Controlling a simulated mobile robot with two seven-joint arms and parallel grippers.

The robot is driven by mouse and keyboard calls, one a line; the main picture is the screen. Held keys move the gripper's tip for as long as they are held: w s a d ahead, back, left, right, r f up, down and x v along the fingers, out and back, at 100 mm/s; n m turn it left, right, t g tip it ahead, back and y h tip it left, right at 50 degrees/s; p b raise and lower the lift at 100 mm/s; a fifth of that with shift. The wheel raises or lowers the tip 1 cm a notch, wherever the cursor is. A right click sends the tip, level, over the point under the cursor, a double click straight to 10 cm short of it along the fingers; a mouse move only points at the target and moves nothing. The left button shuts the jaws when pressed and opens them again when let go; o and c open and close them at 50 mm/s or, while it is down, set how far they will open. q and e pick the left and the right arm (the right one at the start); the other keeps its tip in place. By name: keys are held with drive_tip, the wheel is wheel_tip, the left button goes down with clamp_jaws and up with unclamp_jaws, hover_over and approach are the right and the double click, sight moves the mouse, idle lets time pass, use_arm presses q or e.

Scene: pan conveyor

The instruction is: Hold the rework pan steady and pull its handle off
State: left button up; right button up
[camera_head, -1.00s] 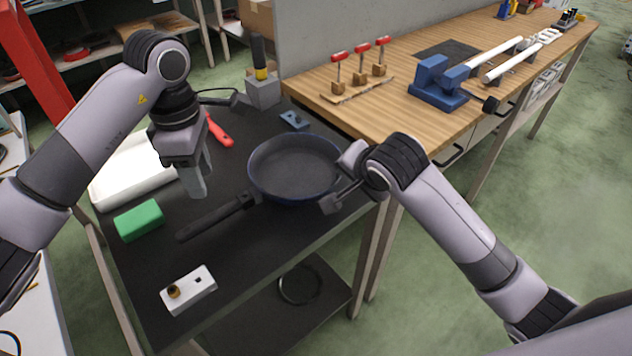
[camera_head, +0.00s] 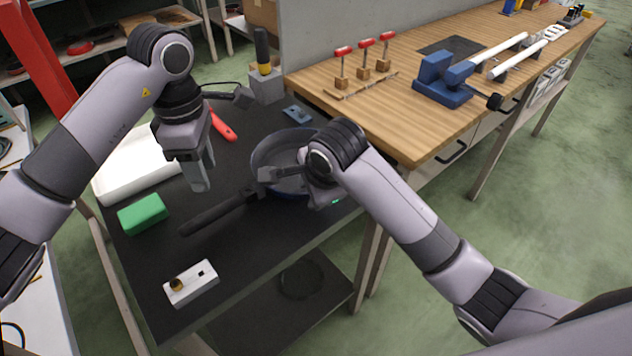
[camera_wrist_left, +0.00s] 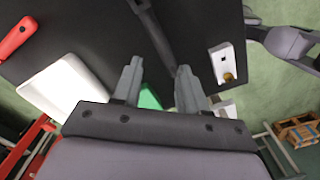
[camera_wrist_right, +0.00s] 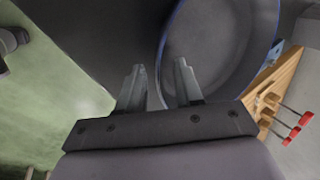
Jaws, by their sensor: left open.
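The rework pan (camera_head: 262,154) is a dark pan with a blue outer rim. Contact with the rim cannot be told.
A green block (camera_head: 143,214), a white block with a brass piece (camera_head: 192,285) and a white tray (camera_head: 125,180) lie near the handle. The wooden bench (camera_head: 400,120) adjoins at right.

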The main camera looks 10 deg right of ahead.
drive_tip(key=shift+w+f, duration=0.2)
drive_tip(key=shift+f, duration=0.25)
